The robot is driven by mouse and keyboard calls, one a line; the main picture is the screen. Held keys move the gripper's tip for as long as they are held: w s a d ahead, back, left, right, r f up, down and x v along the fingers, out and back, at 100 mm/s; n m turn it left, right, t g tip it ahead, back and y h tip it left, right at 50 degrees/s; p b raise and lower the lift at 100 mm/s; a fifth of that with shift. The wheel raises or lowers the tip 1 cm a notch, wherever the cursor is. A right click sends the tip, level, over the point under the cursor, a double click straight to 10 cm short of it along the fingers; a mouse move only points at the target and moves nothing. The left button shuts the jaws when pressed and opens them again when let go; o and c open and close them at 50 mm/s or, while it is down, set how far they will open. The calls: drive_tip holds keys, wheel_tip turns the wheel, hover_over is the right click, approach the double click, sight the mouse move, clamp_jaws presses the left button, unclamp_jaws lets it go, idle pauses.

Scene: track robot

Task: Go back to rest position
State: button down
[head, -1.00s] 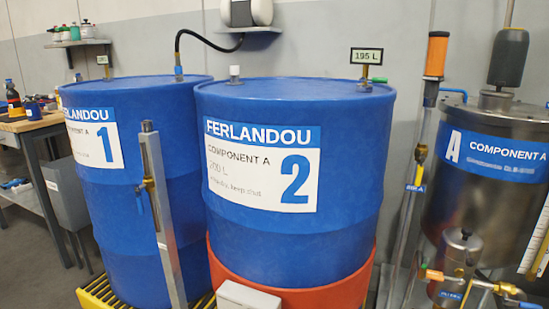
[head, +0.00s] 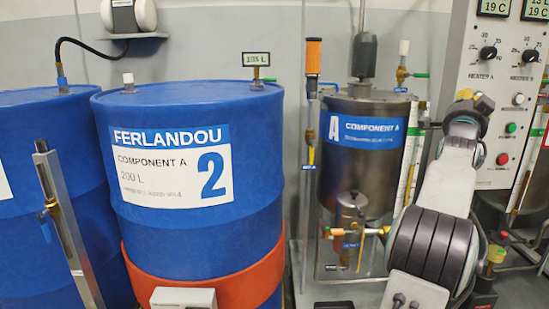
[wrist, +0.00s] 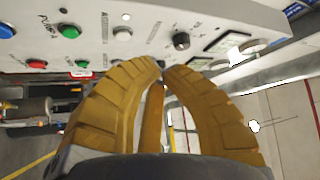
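My gripper (wrist: 163,68) shows in the wrist view with curved yellow-brown fingers. Their tips come together and I see nothing held between them. Beyond the fingers is a light control panel (wrist: 100,45) with coloured buttons and a dark knob, tilted in the picture. In the head view my arm (head: 440,200) stands at the right, in front of the tank and beside the panel.
A blue drum marked 2 (head: 180,130) stands in a red band, with another blue drum (head: 35,150) to its left. A steel component A tank (head: 365,170) is right of them. The control panel (head: 505,90) with dials and buttons is at far right.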

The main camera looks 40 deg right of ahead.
drive_tip(key=w+a+r+n+t+y+p, duration=0.2)
drive_tip(key=w+a+n+y+p, duration=0.4)
drive_tip(key=w+a, duration=0.4)
drive_tip(key=w+a+r+n+t+y+p, duration=0.2)
drive_tip(key=w+a+n+y+p, duration=0.2)
drive_tip(key=w+a+p, duration=0.7)
drive_tip(key=s+a+f+n+y+p, duration=0.15)
drive_tip(key=a+n+y+p, duration=0.45)
drive_tip(key=a, duration=1.5)
drive_tip(key=s+a+f+n+g+y+p, duration=0.2)
drive_tip(key=s+a+n+g+y+p, duration=0.2)
drive_tip(key=s+a, duration=1.7)
drive_tip(key=n+g+p, duration=0.3)
drive_tip(key=n+p, duration=0.4)
drive_tip(key=p, duration=0.4)
drive_tip(key=shift+a+y, duration=0.3)
drive_tip(key=shift+y, duration=0.1)
